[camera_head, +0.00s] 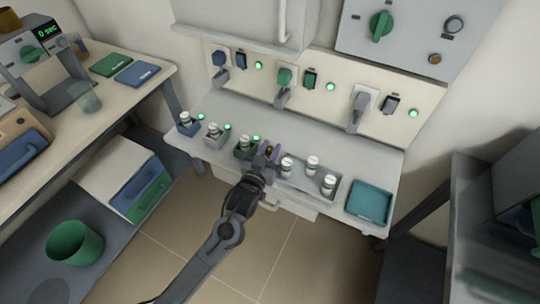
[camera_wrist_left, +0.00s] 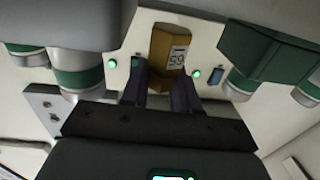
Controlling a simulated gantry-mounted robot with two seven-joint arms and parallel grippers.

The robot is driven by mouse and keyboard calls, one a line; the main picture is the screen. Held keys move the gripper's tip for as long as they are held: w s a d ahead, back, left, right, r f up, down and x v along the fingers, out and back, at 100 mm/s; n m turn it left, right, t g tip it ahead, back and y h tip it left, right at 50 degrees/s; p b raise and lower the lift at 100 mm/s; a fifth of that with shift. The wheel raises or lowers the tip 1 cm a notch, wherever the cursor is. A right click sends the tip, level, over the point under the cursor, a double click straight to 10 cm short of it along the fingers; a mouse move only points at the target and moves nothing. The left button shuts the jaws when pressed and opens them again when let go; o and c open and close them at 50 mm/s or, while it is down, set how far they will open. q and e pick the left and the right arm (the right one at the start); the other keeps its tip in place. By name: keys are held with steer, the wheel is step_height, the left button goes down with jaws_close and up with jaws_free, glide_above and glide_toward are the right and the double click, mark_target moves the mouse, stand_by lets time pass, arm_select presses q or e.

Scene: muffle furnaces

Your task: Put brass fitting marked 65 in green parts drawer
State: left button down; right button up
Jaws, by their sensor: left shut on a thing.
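My left gripper (camera_head: 268,153) is over the front edge of the white bench, between the green holder and the grey tray. In the left wrist view the gripper (camera_wrist_left: 172,92) is shut on a brass fitting (camera_wrist_left: 168,62), whose white label reads 65, seen upside down. The fitting is mostly hidden by the fingers in the head view. A green drawer (camera_head: 150,202) sits below a blue drawer (camera_head: 141,184) in a white cabinet under the left table, well to the left of the gripper; it looks closed. My right gripper is not in view.
A grey tray (camera_head: 298,183) holds several white-capped vials. Blue, grey and green vial holders (camera_head: 246,148) stand left of it, and a teal tray (camera_head: 369,203) stands at the right. A green bin (camera_head: 75,243) stands at lower left. The floor between is clear.

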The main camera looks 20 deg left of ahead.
arm_select(q)
steer(key=shift+f, duration=0.95)
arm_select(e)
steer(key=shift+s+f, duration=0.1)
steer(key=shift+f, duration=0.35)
arm_select(q)
steer(key=c, duration=1.3)
jaws_free()
steer(key=shift+f, duration=0.15)
steer(key=o, duration=0.5)
steer(key=shift+c, duration=0.2)
